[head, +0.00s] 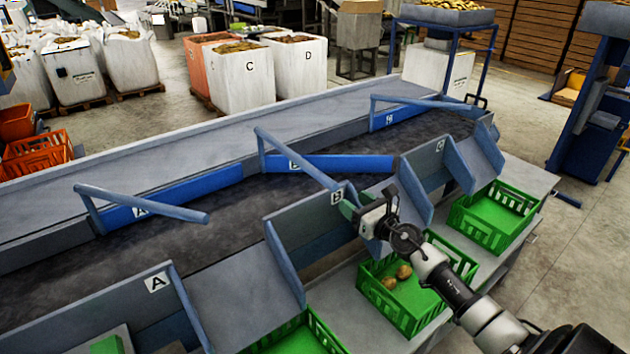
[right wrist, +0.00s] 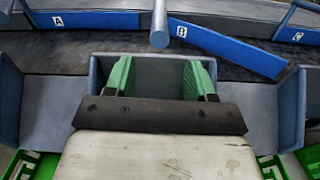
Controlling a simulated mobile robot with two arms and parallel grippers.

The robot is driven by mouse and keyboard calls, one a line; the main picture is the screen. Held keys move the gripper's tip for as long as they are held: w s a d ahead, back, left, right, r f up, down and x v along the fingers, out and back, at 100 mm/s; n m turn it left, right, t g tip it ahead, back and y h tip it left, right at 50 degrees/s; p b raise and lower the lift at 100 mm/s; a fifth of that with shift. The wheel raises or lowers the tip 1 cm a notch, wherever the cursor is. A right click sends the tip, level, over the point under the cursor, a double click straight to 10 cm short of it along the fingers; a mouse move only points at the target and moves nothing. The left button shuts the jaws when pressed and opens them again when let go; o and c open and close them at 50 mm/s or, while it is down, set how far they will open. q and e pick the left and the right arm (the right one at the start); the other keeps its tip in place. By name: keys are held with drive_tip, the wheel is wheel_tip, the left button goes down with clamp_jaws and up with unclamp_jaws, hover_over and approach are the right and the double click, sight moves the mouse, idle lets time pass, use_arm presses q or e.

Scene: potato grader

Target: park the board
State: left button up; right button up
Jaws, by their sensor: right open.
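The blue board B (head: 345,163) stands at an angle over the dark belt, its right end away from the far edge. Its grey-blue bar (head: 290,152) reaches toward the near side. Boards A (head: 165,201) and C (head: 405,114) lie along the far edge. My right gripper (head: 352,212) is open at the chute marked B, near the bar's end. In the right wrist view, the green fingers (right wrist: 159,80) are apart with nothing between them; the bar end (right wrist: 159,38) is ahead of the gap and board B (right wrist: 230,48) beyond. My left gripper is not in view.
Grey chutes with upright side plates (head: 285,262) line the near side. Green crates stand below; one (head: 415,318) holds potatoes, and the right one (head: 497,240) looks empty. The dark belt (head: 230,205) looks bare. White bins (head: 247,85) stand behind the machine.

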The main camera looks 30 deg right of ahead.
sight(330, 185)
drive_tip(key=shift+w+a+r, duration=0.1)
drive_tip(key=shift+w+r, duration=0.05)
drive_tip(key=shift+w, duration=0.3)
drive_tip(key=w, duration=0.7)
drive_tip(key=shift+w+a+f+b, duration=0.25)
drive_tip(key=shift+b, duration=0.1)
drive_tip(key=shift+w+a+r, duration=0.1)
drive_tip(key=shift+w, duration=0.6)
drive_tip(key=shift+c, duration=0.2)
clamp_jaws()
